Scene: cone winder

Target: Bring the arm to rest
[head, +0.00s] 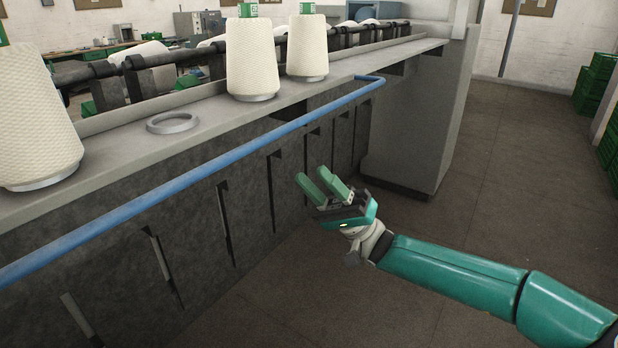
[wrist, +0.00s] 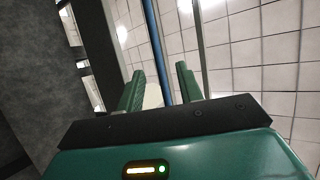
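My gripper (head: 322,184) is in front of the winder's dark front panel, below the blue rail, with my green arm reaching in from the lower right of the head view. Its two green fingers stand apart with nothing between them. In the wrist view the fingers (wrist: 159,88) are also apart and empty, with the ceiling and the blue rail (wrist: 163,50) beyond them. The gripper looks clear of the panel and rail, though the exact gap is hard to tell.
White yarn cones (head: 252,58) stand on the winder's grey ledge (head: 215,118), beside an empty ring holder (head: 172,122). The blue rail (head: 200,172) runs along the front. Open floor (head: 500,190) lies to the right, with green crates (head: 596,80) at the far right.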

